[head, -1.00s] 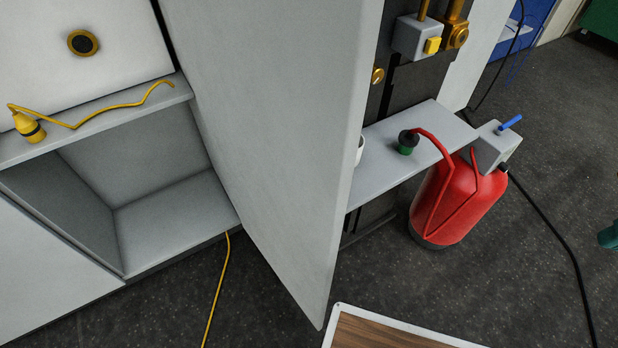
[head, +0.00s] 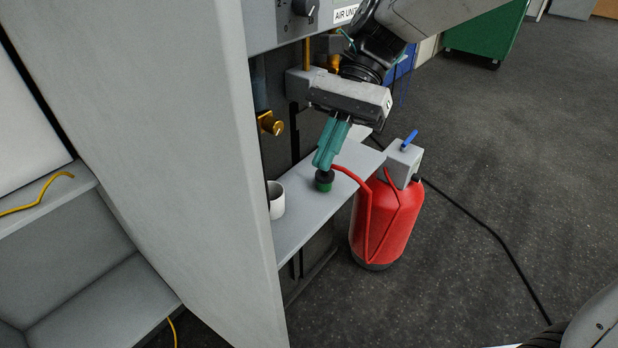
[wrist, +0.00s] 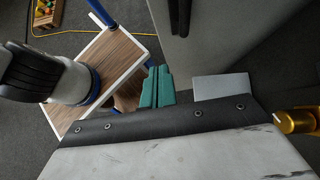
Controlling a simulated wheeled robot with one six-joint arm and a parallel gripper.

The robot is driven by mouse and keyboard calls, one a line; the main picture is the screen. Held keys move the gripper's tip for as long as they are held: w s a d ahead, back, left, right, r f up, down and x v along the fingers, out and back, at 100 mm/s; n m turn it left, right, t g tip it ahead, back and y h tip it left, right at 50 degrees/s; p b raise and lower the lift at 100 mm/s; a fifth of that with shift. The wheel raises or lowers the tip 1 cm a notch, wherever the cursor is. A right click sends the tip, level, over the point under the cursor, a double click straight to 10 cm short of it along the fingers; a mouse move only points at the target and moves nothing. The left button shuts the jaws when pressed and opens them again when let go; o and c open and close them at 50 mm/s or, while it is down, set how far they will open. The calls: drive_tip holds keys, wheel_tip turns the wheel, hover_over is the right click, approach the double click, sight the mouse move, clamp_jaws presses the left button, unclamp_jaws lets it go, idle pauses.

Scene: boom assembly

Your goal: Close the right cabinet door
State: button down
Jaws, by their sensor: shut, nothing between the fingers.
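The right cabinet door (head: 165,130) is a tall light-grey panel that stands swung open, filling the left-centre of the head view. In the wrist view the grey door (wrist: 215,35) rises at the top, beyond my fingers. My gripper (head: 323,166) has teal fingers, shut together with nothing between them. In the head view it is to the right of the door's edge, over the grey shelf and apart from the door. The fingers also show in the wrist view (wrist: 158,72). The door's hinge is not clearly visible.
A red hose runs to a red tank (head: 384,222) on the floor. A wood-topped table (wrist: 108,65) shows in the wrist view. Open floor lies to the right.

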sight(274, 252)
drive_tip(key=shift+s+a+r+x, duration=0.15)
drive_tip(key=shift+s+r+x, duration=0.15)
drive_tip(key=shift+x, duration=1.65)
drive_tip(key=shift+s+a+r+x, duration=0.2)
drive_tip(key=shift+r+x, duration=0.15)
drive_tip(key=shift+x, duration=1.6)
drive_tip(key=shift+s+a+r+x, duration=0.1)
drive_tip(key=shift+s+r+x, duration=0.2)
drive_tip(key=shift+x, duration=1.65)
